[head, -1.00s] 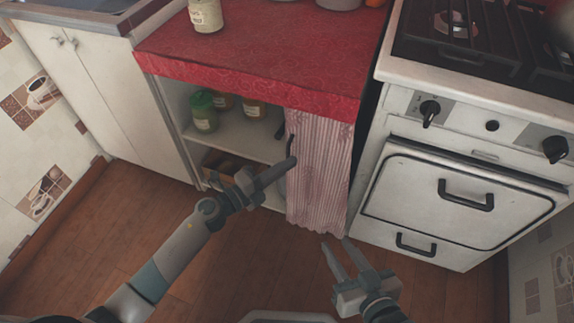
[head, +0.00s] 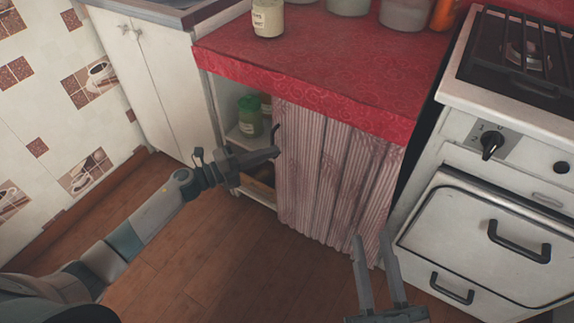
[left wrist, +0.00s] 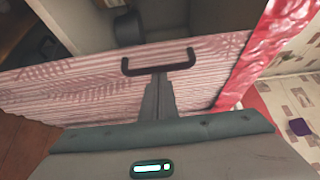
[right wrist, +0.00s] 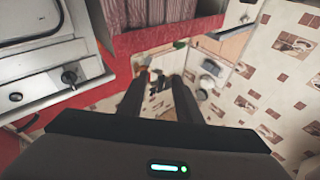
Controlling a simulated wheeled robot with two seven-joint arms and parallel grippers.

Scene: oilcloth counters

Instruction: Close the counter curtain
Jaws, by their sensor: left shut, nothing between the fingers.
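The pink striped curtain (head: 335,185) hangs under the red-covered counter and covers most of the opening. A gap stays uncovered on its left. A dark handle (head: 276,134) is on its left edge; the handle also shows in the left wrist view (left wrist: 158,62). My left gripper (head: 276,152) is shut and empty, with its fingertips at the handle by the curtain's left edge. Whether they touch it I cannot tell. In the left wrist view the curtain (left wrist: 85,85) runs across behind the fingers. My right gripper (head: 373,240) is open and empty, low in front of the curtain's right part.
Jars, one a green jar (head: 249,116), stand on the shelf in the gap. A cream jar (head: 268,18) stands on the red cloth (head: 330,70). A white cabinet (head: 150,80) is left, a stove (head: 480,220) right. Wooden floor (head: 230,260) lies clear in front.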

